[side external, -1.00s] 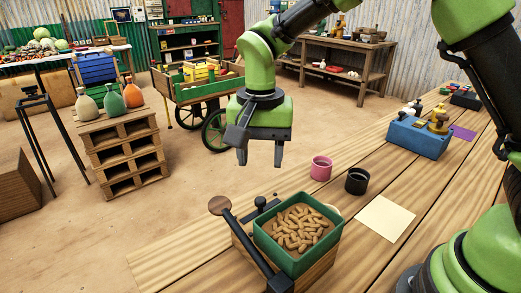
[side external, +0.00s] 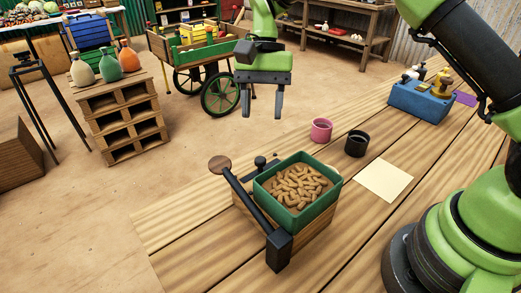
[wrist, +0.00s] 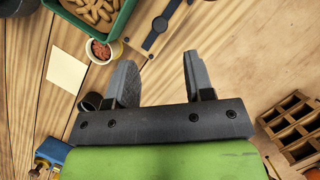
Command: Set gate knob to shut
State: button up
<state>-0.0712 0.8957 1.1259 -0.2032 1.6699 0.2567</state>
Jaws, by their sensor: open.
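A green square bin (side external: 318,209) full of tan, peanut-like pieces sits on a wooden box (side external: 317,239) on the bench. A black lever (side external: 249,205) with a round brown knob (side external: 219,165) runs along its left side to a black block (side external: 279,252). A small black knob (side external: 261,162) stands behind the bin; which part is the gate knob I cannot tell. In the wrist view a round black knob on a dark bar (wrist: 154,35) lies ahead of the fingers, beside the bin (wrist: 124,14). My gripper (side external: 262,115) is open, empty and in the air, apart from everything.
A pink cup (side external: 321,130) and a black cup (side external: 356,144) stand behind the bin, with a cream sheet (side external: 384,180) to the right. A blue box (side external: 421,102) with a brass object is farther back. A pallet stack (side external: 125,118) with bottles stands off the bench at left.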

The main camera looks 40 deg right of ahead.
aim_at(260, 159)
jog(key=x, duration=0.9)
jog(key=shift+r, duration=0.1)
grip_shut()
